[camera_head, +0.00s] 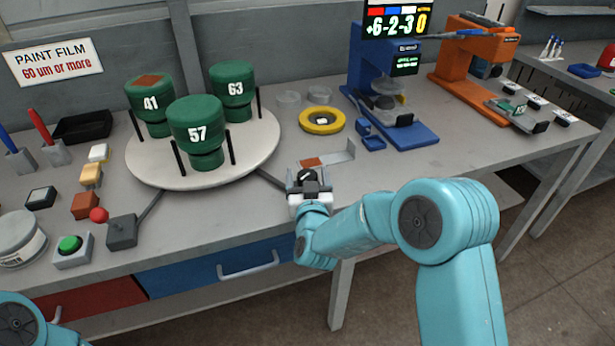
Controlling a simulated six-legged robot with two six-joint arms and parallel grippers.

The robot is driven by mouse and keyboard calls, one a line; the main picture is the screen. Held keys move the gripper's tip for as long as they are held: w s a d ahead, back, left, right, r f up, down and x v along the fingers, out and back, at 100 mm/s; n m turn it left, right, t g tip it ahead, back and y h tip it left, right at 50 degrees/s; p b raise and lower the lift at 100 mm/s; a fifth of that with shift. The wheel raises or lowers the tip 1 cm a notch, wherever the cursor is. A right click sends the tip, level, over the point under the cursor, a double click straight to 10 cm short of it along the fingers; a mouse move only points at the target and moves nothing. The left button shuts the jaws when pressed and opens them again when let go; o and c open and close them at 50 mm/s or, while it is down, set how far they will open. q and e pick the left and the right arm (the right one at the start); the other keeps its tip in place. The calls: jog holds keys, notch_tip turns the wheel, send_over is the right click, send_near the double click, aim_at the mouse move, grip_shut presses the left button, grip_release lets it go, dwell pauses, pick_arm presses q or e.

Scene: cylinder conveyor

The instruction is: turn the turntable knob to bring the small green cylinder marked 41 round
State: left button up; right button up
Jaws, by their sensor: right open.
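The round white turntable (205,183) carries three green cylinders. The cylinder marked 41 (150,105), with a brown patch on top, stands at the back left. The cylinder marked 57 (197,133) is at the front and the one marked 63 (234,92) at the back right. The gripper partly hides the knob's base. My left gripper is out of view.
A grey box with a red-ball lever (121,232) and a green button (70,244) stand at the front left. A yellow ring (321,121), a blue device (390,105) and an orange device (465,60) stand to the right. Black posts ring the turntable.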

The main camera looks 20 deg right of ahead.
jog(key=c, duration=0.9)
jog(key=shift+c, duration=0.2)
